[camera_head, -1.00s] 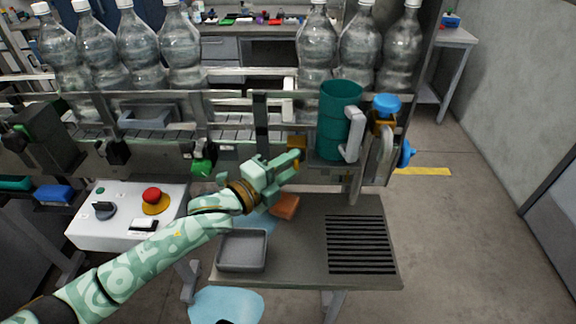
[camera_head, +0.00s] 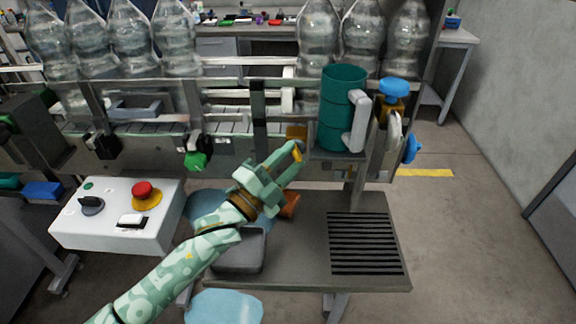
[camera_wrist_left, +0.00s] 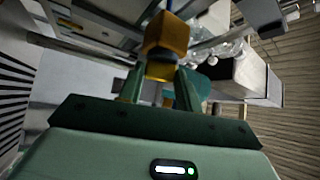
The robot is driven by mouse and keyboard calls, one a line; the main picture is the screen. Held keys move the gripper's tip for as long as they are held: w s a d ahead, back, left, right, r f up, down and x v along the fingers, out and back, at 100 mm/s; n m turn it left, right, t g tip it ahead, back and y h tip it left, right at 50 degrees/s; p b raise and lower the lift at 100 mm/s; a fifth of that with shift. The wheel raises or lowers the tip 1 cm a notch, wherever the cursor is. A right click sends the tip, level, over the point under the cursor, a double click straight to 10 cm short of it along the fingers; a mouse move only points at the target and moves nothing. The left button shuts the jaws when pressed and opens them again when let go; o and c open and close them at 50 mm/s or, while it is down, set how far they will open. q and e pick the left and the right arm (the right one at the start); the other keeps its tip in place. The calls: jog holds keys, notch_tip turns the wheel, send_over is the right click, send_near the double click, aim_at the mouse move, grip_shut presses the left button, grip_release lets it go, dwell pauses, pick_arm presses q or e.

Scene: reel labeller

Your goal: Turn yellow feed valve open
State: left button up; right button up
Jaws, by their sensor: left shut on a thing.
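The yellow feed valve shows as a yellow-brown block (camera_head: 296,132) under the conveyor's front rail, left of the green cylinder. Its small yellow handle (camera_head: 298,155) hangs below the block. My left gripper (camera_head: 291,153) reaches up to it from the lower left and is shut on the handle. In the left wrist view the valve block (camera_wrist_left: 167,34) is straight ahead, with the handle (camera_wrist_left: 160,71) between the fingers of my left gripper (camera_wrist_left: 160,84). The fingers partly hide the handle. My right gripper is not in view.
The green cylinder (camera_head: 343,110) with a grey handle stands close to the right of the valve. A blue knob (camera_head: 394,89) is farther right. Below are a table (camera_head: 305,245) with a grey tray (camera_head: 240,252) and an orange block (camera_head: 290,204). A control box (camera_head: 118,222) stands left.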

pick_arm(q)
jog(key=shift+f+n+t+b, duration=0.3)
jog(key=shift+n+t+b, duration=0.5)
jog(key=shift+n, duration=0.4)
jog(key=o, duration=1)
jog(key=shift+r, duration=0.1)
jog(key=s+a+f+p, duration=0.1)
jog(key=s+a+f, duration=0.1)
jog(key=s+a, duration=0.8)
jog(key=s, duration=0.2)
jog(key=shift+s+a+p, duration=0.2)
jog(key=shift+s+p, duration=0.1)
jog(key=shift+s, duration=0.1)
